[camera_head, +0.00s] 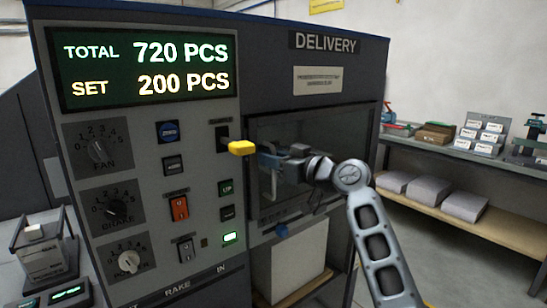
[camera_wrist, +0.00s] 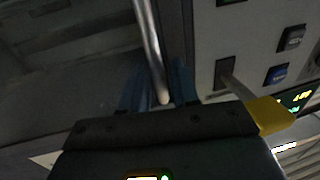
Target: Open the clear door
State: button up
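The clear door (camera_head: 345,138) is a dark-framed see-through panel under the DELIVERY sign on the machine front. It looks shut in the head view. A slim metal bar handle (camera_wrist: 150,45) runs down the wrist view in front of the dark panel. My gripper (camera_head: 268,158) is at the door's left edge, with my arm crossing the panel. In the wrist view, its blue fingers (camera_wrist: 157,82) stand apart on either side of the bar's lower end. Small gaps seem to show, and I see no clear grip. My arm hides part of the door.
A yellow-tipped lever (camera_head: 242,148) sticks out of the control panel just left of my gripper; it also shows close to my gripper in the wrist view (camera_wrist: 270,114). A shelf (camera_head: 470,225) with boxes stands at right.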

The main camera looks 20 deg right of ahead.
jog(key=shift+c, duration=0.4)
grip_shut()
